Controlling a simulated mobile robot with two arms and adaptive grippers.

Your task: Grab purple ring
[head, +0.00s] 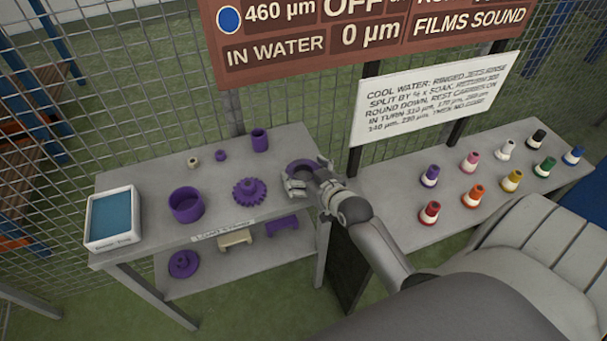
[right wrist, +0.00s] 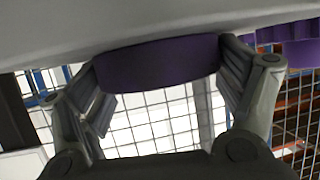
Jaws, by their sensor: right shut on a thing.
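The purple ring (head: 300,166) is at the right end of the grey table's top, at my right gripper (head: 308,176). In the right wrist view the purple ring (right wrist: 158,66) spans the space between both fingers, one against each side. My right gripper is shut on it. The grey tabletop lies right against the ring there; I cannot tell whether the ring is lifted at all. The gripper hides part of the ring in the head view. My left gripper is not in view.
The grey table (head: 135,178) also holds a purple gear (head: 250,192), a purple cup (head: 186,205), a purple cylinder (head: 260,140) and a water tray (head: 113,218). More parts lie on its lower shelf (head: 215,278). A second table (head: 395,228) bears several coloured pegs. A mesh fence stands behind.

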